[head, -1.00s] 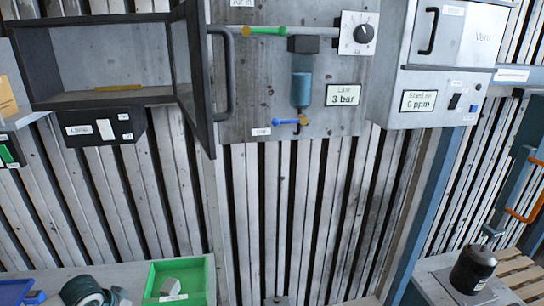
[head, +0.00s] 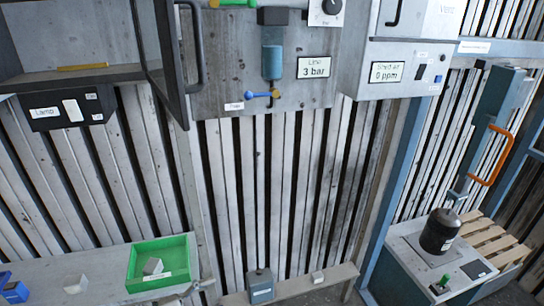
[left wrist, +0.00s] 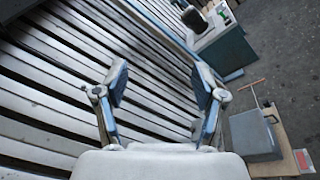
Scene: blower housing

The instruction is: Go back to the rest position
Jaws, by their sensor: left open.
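My left gripper (left wrist: 160,82) shows in the left wrist view. Its two blue-padded fingers stand wide apart with nothing between them. Slatted wall and floor show beyond it, and it touches nothing that I can see. I cannot make out the left gripper for certain in the head view. My right gripper is not in view.
The glass-doored cabinet (head: 160,60) stands open. A black canister (head: 439,232) stands on the cabinet at right.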

